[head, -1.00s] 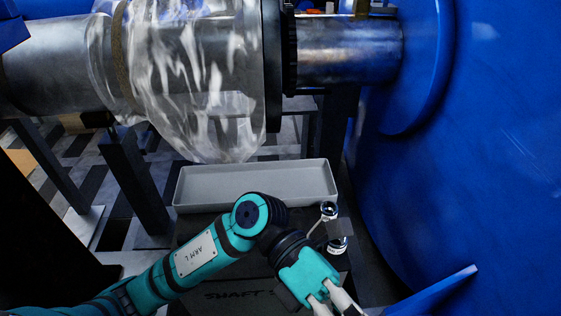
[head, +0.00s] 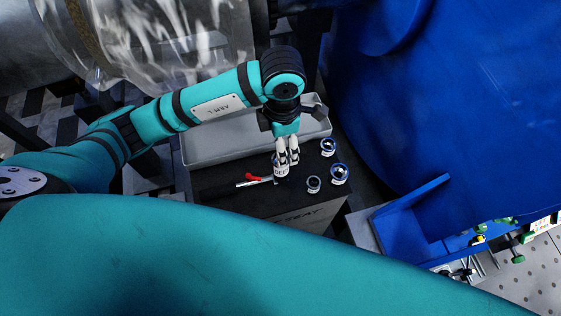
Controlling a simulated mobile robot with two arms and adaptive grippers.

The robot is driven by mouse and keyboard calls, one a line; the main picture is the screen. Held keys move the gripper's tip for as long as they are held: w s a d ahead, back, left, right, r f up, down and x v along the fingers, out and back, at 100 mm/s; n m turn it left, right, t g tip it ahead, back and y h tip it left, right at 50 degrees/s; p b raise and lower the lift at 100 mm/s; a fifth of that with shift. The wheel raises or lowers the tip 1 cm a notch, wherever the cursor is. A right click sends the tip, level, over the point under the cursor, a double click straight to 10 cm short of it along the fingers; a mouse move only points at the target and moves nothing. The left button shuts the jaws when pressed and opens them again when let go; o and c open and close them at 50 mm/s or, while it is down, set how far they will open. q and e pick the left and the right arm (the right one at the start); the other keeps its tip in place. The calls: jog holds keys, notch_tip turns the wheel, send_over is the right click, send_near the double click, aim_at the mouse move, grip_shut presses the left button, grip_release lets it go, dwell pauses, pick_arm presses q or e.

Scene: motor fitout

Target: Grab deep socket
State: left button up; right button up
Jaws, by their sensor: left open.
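The deep socket (head: 281,172) is a small upright metal cylinder with a pale lettered band, standing on the dark box top below my left gripper. My left gripper (head: 287,160) points down from above with its pale fingers at the socket's upper part. Its fingers are apart, one to each side as far as I can see. The fingers hide the socket's top, and I cannot tell whether they touch it. My right gripper is not in view.
Three other round sockets stand to the right: one at the back (head: 327,147), a larger one (head: 339,174) and a small one (head: 314,184). A red-ended tool (head: 253,178) lies to the left. A grey tray (head: 215,147) is behind. A blue housing (head: 450,110) bounds the right.

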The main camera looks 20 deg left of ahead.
pick_arm(q)
send_over(282, 174)
jog(key=w, duration=0.2)
jog(key=f, duration=0.4)
jog(key=shift+w+a, duration=0.1)
jog(key=shift+a, duration=0.3)
jog(key=f+p, duration=0.1)
jog(key=f, duration=0.3)
jog(key=shift+s+a+f+p, duration=0.15)
jog(key=shift+s+f+p, duration=0.05)
jog(key=shift+p, duration=0.2)
jog(key=shift+f, duration=0.45)
jog(key=shift+w, duration=0.1)
grip_shut()
jog(key=shift+r, duration=0.1)
